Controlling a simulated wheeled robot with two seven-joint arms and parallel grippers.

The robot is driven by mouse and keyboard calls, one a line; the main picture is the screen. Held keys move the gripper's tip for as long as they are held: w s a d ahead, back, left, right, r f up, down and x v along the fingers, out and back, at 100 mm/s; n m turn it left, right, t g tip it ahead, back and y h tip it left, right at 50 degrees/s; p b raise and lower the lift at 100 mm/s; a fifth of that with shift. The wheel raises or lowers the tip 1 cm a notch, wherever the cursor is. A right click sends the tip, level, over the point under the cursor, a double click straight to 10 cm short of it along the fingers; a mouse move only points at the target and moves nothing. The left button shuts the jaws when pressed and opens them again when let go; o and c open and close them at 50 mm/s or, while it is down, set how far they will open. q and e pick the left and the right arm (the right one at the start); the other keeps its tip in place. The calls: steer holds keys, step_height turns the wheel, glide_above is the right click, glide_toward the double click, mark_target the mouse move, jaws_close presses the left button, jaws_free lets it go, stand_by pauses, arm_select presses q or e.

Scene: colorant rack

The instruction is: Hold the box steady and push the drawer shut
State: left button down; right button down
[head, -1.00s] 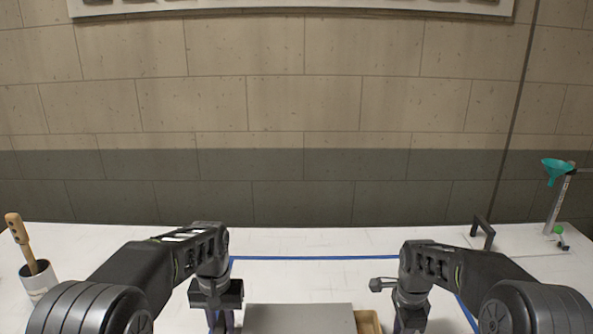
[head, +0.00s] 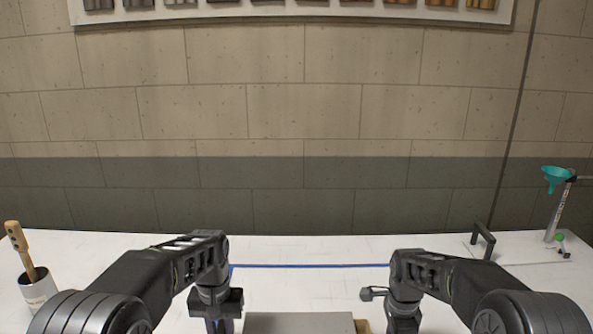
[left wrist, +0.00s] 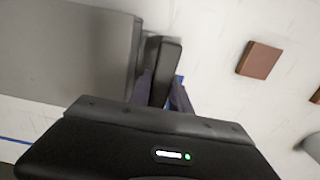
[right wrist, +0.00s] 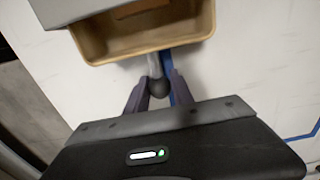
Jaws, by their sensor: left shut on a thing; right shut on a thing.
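The grey box (head: 300,323) sits at the bottom edge of the head view, its lower part cut off. In the left wrist view the box (left wrist: 70,45) has a black handle (left wrist: 168,65) on its side, and my left gripper (left wrist: 162,88) is shut on it. The pale wooden drawer (head: 362,326) sticks out a little from the box's right side. In the right wrist view the drawer (right wrist: 190,42) is partly open, and its inside shows. My right gripper (right wrist: 158,88) is shut on the dark round knob (right wrist: 158,87) at the drawer's front.
A blue tape line (head: 310,266) runs on the white table behind the box. A cup with a wooden-handled tool (head: 38,290) stands at left. A stand with a teal funnel (head: 556,178) is at right. A brown square block (left wrist: 259,60) lies beyond the left gripper.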

arm_select(q)
steer(key=shift+d, duration=0.15)
arm_select(e)
steer(key=shift+a, duration=0.25)
steer(key=shift+a, duration=1.05)
steer(key=shift+a, duration=0.85)
steer(key=c, duration=1)
jaws_free()
steer(key=shift+d, duration=0.1)
step_height(320, 180, up, 12)
